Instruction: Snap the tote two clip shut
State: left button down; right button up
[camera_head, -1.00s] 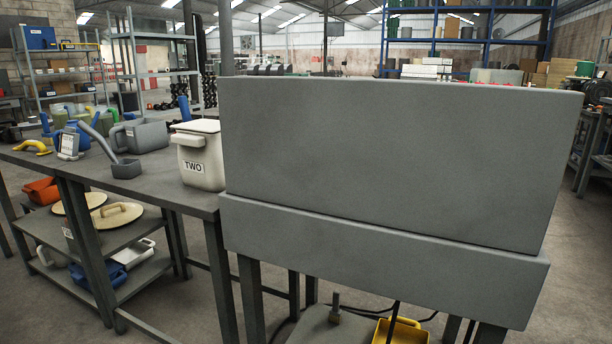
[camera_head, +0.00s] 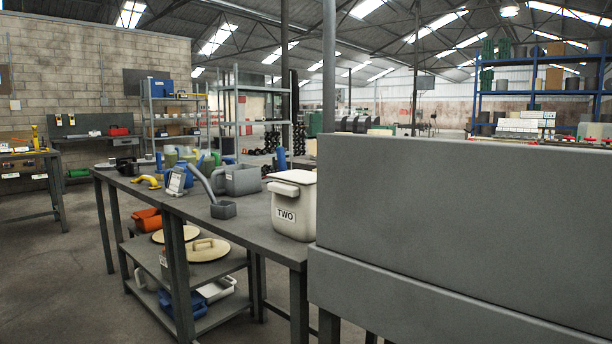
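The tote two (camera_head: 294,205) is a cream box with a label reading "TWO" on its front. It stands upright on the near right end of the long grey table (camera_head: 256,232), beside a large grey block. A cream lid (camera_head: 298,177) sits on top, with a cream clip or handle (camera_head: 284,189) sticking out at the upper front. I cannot tell from here whether the clip is latched. The tote's right side is partly hidden by the grey block. Neither of my grippers is in view.
The large grey block (camera_head: 460,230) fills the right foreground. A grey scoop (camera_head: 223,209), a grey jug (camera_head: 242,180) and a yellow handle (camera_head: 150,181) lie on the table. Round lids (camera_head: 207,250) and an orange bin (camera_head: 148,220) are on the shelf below. Floor at left is open.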

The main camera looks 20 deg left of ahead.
aim_at(280, 152)
jog(key=j+z, duration=0.95)
jog(key=j, duration=0.3)
jog(key=k+j+z, duration=0.15)
jog(key=j, duration=0.4)
jog(key=k+j, duration=0.1)
jog(key=j, duration=0.85)
jog(key=k+j+z, duration=0.1)
jog(key=j, duration=0.4)
jog(key=k+j, duration=0.15)
jog(key=j, duration=0.3)
jog(key=k+j, duration=0.1)
jog(key=j, duration=0.4)
jog(key=k+j, duration=0.1)
jog(key=j, duration=0.35)
jog(key=k+j+z, duration=0.1)
jog(key=j, duration=0.4)
